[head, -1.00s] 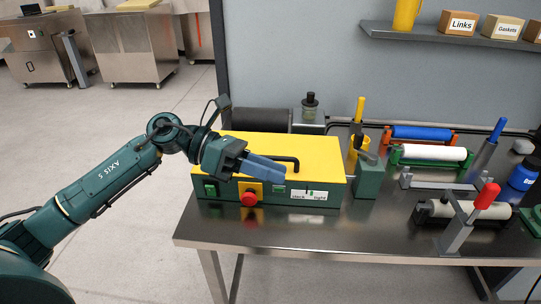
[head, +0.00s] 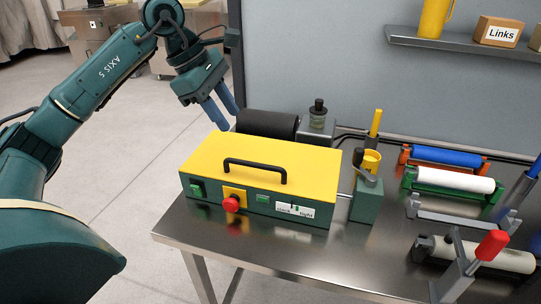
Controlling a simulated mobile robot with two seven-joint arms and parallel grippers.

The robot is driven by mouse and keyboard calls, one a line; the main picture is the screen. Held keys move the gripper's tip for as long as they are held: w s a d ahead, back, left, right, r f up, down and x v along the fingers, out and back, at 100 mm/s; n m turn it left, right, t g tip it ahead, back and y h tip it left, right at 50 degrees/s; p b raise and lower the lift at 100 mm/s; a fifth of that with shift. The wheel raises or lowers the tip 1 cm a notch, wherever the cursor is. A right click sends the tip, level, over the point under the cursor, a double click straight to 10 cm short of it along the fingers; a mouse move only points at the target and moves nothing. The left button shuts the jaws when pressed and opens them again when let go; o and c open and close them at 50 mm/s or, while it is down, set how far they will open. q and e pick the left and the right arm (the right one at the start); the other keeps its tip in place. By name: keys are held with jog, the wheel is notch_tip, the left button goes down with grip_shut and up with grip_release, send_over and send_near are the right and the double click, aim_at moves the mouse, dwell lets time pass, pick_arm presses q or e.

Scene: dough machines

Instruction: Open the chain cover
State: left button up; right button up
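The chain cover (head: 225,163) is a yellow lid with a black bar handle (head: 255,168) on top of a green box. It lies flat and looks closed. The box front (head: 262,205) has green switches, a red knob (head: 231,204) and a slack/tight gauge (head: 295,209). My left gripper (head: 223,116) is above and behind the cover's left back corner, clear of the handle. Its two blue fingers point down, with a gap between them and nothing held. My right gripper is not in view.
Behind the cover stand a black roller (head: 268,123) and a metal block with a dark-capped jar (head: 318,115). A green crank unit (head: 367,197) stands at its right. Rollers, including a white one (head: 455,180), fill the table's right side. A shelf (head: 455,44) hangs above.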

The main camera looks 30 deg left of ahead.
aim_at(254, 165)
pick_arm(q)
jog(key=x, duration=1.3)
jog(key=shift+s+p, duration=0.1)
jog(key=shift+p, duration=0.3)
grip_shut()
